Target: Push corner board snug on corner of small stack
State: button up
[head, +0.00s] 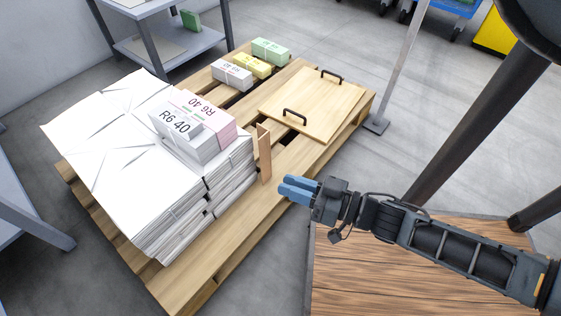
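The corner board (265,155) is a brown angled strip standing upright on the pallet, at the right corner of the small stack. From this view I cannot tell whether it touches the stack or stands slightly apart. The small stack (232,177) is white bundled paper, with bundles labelled R6 40 (196,125) on top. My gripper (284,187) has blue fingers, which look closed together with nothing held. It is just right of the board's lower part, with a small gap visible between them in the picture.
The wooden pallet (225,250) carries a larger white stack (95,140) on the left. A wooden board with two black handles (335,105) lies behind the corner board. Small bundles (252,66) sit at the back. A metal post (400,70) stands right of the pallet.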

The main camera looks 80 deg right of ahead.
jog(key=s+d+f+m+h, duration=0.1)
jog(key=d+f+m, duration=0.1)
jog(key=d+f, duration=0.1)
jog(key=s+d+f+m, duration=0.1)
jog(key=d+f+m, duration=0.1)
jog(key=d+f, duration=0.2)
jog(key=s+d+f+m+g+h, duration=0.1)
jog(key=s+d+f+m, duration=0.1)
jog(key=d+f+m, duration=0.1)
jog(key=shift+d+f+h, duration=0.3)
jog(key=shift+d+f, duration=0.3)
jog(key=shift+f, duration=0.25)
grip_shut()
jog(key=shift+s+d+f+m+h, duration=0.6)
jog(key=shift+s+d+f+m, duration=0.7)
jog(key=shift+d+f+m, duration=3.1)
jog(key=w+m+b, duration=0.1)
jog(key=w+b, duration=0.1)
jog(key=w, duration=0.9)
jog(key=shift+w+d+r+m, duration=0.2)
jog(key=shift+w+r+m, duration=0.2)
jog(key=shift+r, duration=0.05)
jog(key=shift+w, duration=0.1)
